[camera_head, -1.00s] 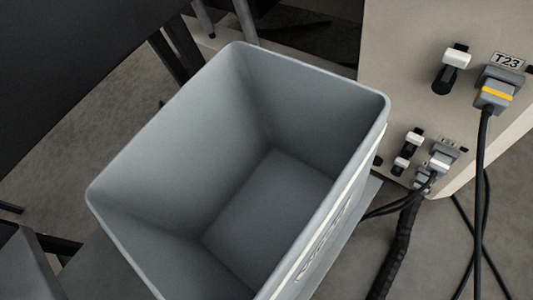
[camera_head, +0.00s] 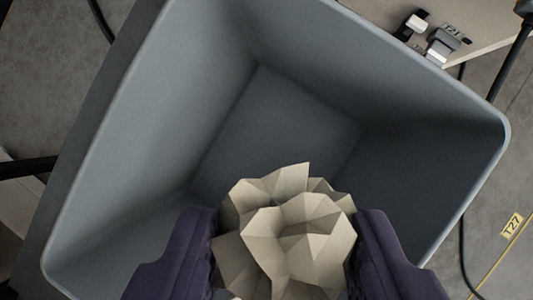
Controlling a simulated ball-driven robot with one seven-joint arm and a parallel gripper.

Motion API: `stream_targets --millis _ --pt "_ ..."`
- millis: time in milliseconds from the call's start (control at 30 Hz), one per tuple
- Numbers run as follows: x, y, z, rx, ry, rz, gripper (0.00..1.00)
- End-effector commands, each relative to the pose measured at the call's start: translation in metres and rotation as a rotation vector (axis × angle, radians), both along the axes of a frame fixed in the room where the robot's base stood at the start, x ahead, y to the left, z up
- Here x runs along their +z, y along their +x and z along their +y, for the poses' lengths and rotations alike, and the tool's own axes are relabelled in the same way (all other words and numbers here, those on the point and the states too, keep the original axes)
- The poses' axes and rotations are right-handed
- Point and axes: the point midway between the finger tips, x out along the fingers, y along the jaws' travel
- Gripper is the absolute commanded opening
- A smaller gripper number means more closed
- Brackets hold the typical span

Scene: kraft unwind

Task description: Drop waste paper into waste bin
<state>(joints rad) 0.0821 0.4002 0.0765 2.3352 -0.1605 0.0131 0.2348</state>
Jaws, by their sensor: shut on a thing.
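The waste paper (camera_head: 285,235) is a crumpled, faceted beige ball at the bottom centre of the view. My gripper (camera_head: 287,250) has its two dark purple fingers on either side of the ball and is shut on it. The waste bin (camera_head: 130,130) is a grey, open-topped box that fills most of the view. The ball and fingers appear over the bin's opening, with the bin's floor (camera_head: 280,120) seen beyond them. The floor of the bin that shows is empty. The ball and fingers hide part of the bin's near side.
A beige cabinet with a plugged connector (camera_head: 443,45) stands beyond the bin's top right corner. A dark cable also shows at the upper left.

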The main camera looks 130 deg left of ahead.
Motion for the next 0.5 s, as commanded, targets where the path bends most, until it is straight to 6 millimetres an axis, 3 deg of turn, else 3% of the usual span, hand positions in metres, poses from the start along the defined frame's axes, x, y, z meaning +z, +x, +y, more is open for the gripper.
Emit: stream_targets --millis 100,400,433,500 --pt "-0.0178 -0.0001 -0.0001 0.0 0.0 0.001 0.17" --pt "-0.0196 0.0001 0.0 0.0 0.0 -0.001 0.12" --pt "-0.0195 0.0001 0.0 0.0 0.0 -0.001 0.47" --pt "-0.0195 0.0001 0.0 0.0 0.0 -0.001 0.63"
